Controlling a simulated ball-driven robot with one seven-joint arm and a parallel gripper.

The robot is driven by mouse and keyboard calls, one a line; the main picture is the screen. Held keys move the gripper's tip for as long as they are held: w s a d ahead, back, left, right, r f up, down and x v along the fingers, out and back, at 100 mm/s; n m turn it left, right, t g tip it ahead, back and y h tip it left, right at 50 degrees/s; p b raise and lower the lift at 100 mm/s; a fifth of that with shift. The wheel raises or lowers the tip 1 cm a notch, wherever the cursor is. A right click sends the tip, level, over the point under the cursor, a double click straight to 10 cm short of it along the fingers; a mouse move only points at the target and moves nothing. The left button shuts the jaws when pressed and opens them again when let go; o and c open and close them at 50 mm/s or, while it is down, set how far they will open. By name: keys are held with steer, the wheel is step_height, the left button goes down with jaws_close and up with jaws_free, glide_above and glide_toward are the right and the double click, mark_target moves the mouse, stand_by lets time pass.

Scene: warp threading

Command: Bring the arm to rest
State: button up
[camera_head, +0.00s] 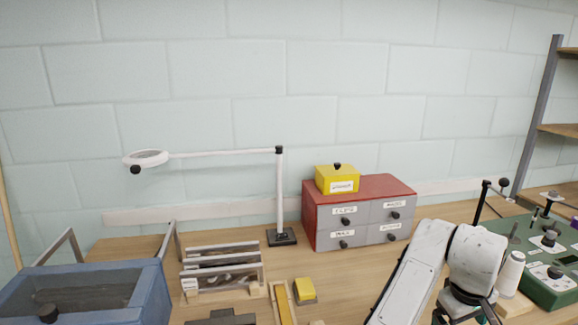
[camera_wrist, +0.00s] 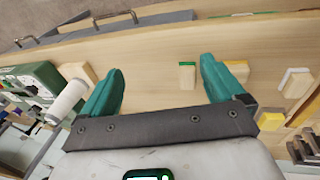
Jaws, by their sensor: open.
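My gripper (camera_wrist: 158,85) shows in the wrist view as two teal fingers set wide apart. It is open, with nothing between the fingers but the wooden bench top (camera_wrist: 150,70) further off. In the head view my white arm is folded at the lower right, and the gripper itself is out of that picture.
A red drawer cabinet (camera_head: 358,188) with a yellow box (camera_head: 337,180) stands at the back. A magnifier lamp (camera_head: 280,195), framed panels (camera_head: 222,268) and a blue bin (camera_head: 100,297) are to the left. A green machine (camera_head: 545,280) and white spool (camera_head: 511,272) stand right of my arm.

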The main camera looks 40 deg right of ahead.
steer(key=w+a+f+n+t+h, duration=0.2)
steer(key=w+a+f+n, duration=0.2)
steer(key=w+a+f, duration=0.35)
steer(key=s+a+f+n+y, duration=0.1)
steer(key=a+f, duration=0.4)
steer(key=a, duration=0.5)
steer(key=s+a+f+y, duration=0.3)
steer(key=s+a+f, duration=0.2)
steer(key=a, duration=0.4)
steer(key=shift+s+a+n+g, duration=0.3)
steer(key=shift+s+a+n, duration=0.1)
steer(key=shift+s, duration=0.3)
